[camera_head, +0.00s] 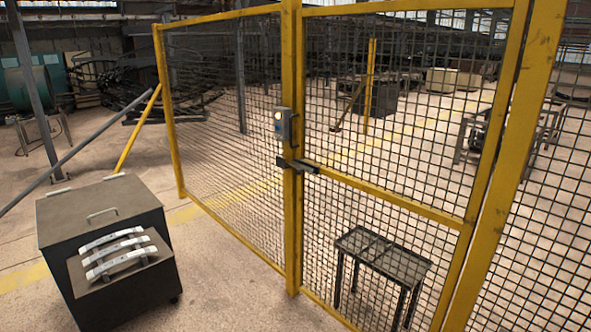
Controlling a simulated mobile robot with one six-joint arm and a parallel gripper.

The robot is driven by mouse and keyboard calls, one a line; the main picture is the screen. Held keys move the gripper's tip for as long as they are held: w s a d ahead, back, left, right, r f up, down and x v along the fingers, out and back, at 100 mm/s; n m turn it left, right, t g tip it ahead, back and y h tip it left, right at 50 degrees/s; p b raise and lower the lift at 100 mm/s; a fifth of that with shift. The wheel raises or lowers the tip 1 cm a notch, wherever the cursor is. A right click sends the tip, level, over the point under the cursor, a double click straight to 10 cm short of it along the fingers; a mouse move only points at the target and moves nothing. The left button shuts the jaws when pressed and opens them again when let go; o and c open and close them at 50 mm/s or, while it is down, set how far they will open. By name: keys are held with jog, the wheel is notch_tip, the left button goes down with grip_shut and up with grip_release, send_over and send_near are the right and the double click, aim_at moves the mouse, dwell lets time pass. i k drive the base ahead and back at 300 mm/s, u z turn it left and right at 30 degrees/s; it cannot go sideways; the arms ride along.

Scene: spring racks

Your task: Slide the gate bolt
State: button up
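The gate bolt (299,166) is a dark grey bar with a small handle. It sits at mid-height on the yellow post where the mesh gate (395,190) meets the mesh fence panel (225,130). The bolt appears to span the post and the gate's edge; whether it is fully engaged is too small to tell. The gate looks closed against the post. My gripper is not in view.
A dark wheeled cabinet (100,205) with several silver handles stands on the floor at the left. A small dark table (383,256) stands behind the gate mesh. The floor (225,295) between the cabinet and the gate post is clear.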

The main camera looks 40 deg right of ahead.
aim_at(300, 167)
jog(key=z, duration=0.05)
jog(key=i, duration=1.25)
jog(key=u, duration=0.5)
